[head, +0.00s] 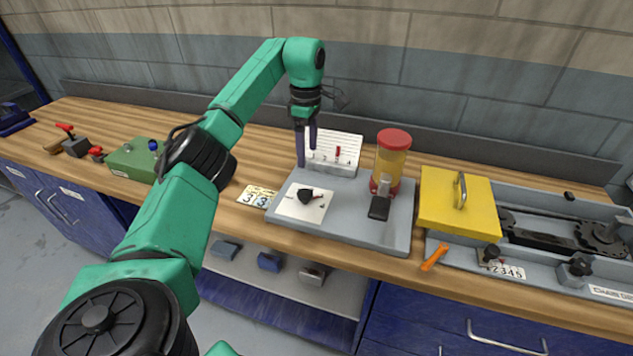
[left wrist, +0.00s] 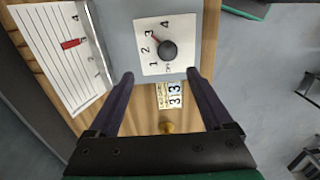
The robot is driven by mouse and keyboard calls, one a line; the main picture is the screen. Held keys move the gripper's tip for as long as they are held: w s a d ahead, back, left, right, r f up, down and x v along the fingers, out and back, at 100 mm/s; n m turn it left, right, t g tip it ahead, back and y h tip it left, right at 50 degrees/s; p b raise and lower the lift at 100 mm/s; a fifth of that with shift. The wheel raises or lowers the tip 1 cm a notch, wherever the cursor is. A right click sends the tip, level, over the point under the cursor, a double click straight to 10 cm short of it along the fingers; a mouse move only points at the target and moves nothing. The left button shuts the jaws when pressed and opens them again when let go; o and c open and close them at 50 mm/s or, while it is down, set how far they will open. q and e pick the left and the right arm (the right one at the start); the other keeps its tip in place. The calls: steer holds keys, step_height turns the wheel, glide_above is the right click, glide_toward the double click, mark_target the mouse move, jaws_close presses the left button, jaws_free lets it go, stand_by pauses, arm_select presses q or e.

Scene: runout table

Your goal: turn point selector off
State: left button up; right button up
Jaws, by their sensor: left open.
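The point selector is a black knob (head: 305,195) on a white dial plate (head: 287,207), fixed to a grey panel (head: 342,232). In the left wrist view the knob (left wrist: 168,50) sits among the marks 1 to 4 and an OFF mark. A red line on it points up-left, close to the 3, away from OFF. My left gripper (head: 306,157) is open and empty, above and behind the dial, its fingers pointing down. In the left wrist view its fingertips (left wrist: 160,74) are spread, apart from the knob. My right gripper is not in view.
A lined white card (head: 333,146) with a red marker stands behind the panel. A red-capped yellow jar (head: 391,160) and black lever (head: 379,207) are right of the dial. A number plate (head: 257,197) lies left. A yellow cover (head: 442,211) and an orange tool (head: 434,257) are farther right.

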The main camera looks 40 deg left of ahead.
mark_target(305, 193)
arm_select(q)
steer(key=s+f, duration=0.2)
steer(key=f, duration=0.1)
steer(key=s+f+p, duration=0.1)
steer(key=f, duration=0.1)
steer(key=shift+s+f, duration=0.15)
steer(key=f, duration=0.1)
steer(key=w+f, duration=0.1)
steer(key=f, duration=0.1)
steer(key=f+p, duration=0.1)
steer(key=shift+w+f, duration=0.25)
steer(key=shift+f, duration=0.1)
step_height(305, 193, down, 2)
steer(key=shift+w+f, duration=0.1)
steer(key=shift+w, duration=0.05)
steer(key=shift+s, duration=0.3)
steer(key=c, duration=0.4)
steer(key=shift+w, duration=0.15)
steer(key=c, duration=0.6)
jaws_close()
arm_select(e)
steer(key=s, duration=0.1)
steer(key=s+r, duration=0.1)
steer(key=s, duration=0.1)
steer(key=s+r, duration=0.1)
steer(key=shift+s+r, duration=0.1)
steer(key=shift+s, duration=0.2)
